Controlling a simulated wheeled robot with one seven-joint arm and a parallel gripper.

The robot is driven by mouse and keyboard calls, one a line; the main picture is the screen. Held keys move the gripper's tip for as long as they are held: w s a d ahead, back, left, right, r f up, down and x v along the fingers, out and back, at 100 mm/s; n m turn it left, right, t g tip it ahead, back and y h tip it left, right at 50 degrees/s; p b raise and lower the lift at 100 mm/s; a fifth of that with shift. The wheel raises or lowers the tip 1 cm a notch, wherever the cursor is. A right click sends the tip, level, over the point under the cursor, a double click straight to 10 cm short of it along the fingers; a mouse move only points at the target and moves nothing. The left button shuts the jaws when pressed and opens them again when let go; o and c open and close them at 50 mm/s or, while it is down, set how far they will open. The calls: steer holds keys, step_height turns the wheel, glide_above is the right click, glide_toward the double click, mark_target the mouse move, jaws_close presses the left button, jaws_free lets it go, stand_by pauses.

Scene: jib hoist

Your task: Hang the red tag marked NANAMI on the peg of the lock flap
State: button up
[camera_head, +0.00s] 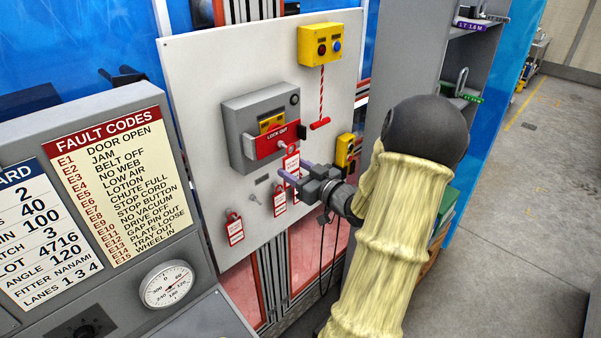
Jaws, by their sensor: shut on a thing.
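The red lock flap (267,143), lettered LOCK OUT, is on a grey box (240,125) on the white panel. A small pale peg (283,146) seems to stick out at its lower middle. A red-and-white tag (292,160) is upright just below and right of the peg; whether its hole is around the peg I cannot tell. My gripper (288,174) is at this tag's lower end, shut on it; the fingers partly hide it. Its name is too small to read. Other red tags hang lower on the panel, at left (235,229) and under my gripper (279,203).
A yellow button box (321,44) with a red pull cord (322,97) is above right of the flap. Another yellow box (346,150) is near the panel's right edge. The fault-code console (108,170) stands at left, a grey shelf (455,60) at right. Open floor is far right.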

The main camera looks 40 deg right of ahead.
steer(key=shift+w+f+b, duration=0.15)
steer(key=shift+w+b, duration=0.05)
steer(key=shift+w, duration=0.35)
steer(key=shift+w+f+b, duration=0.15)
steer(key=shift+w, duration=0.35)
steer(key=shift+a, duration=0.1)
steer(key=o, duration=1)
steer(key=shift+s, duration=0.15)
steer(key=shift+s, duration=0.2)
steer(key=s+b, duration=0.2)
steer(key=s, duration=0.3)
steer(key=s+d+b, duration=0.1)
steer(key=s+b, duration=0.1)
steer(key=s, duration=0.4)
steer(key=s+b, duration=0.2)
steer(key=s, duration=0.3)
steer(key=shift+s+d, duration=0.2)
steer(key=shift+s, duration=0.2)
steer(key=shift+w, duration=0.2)
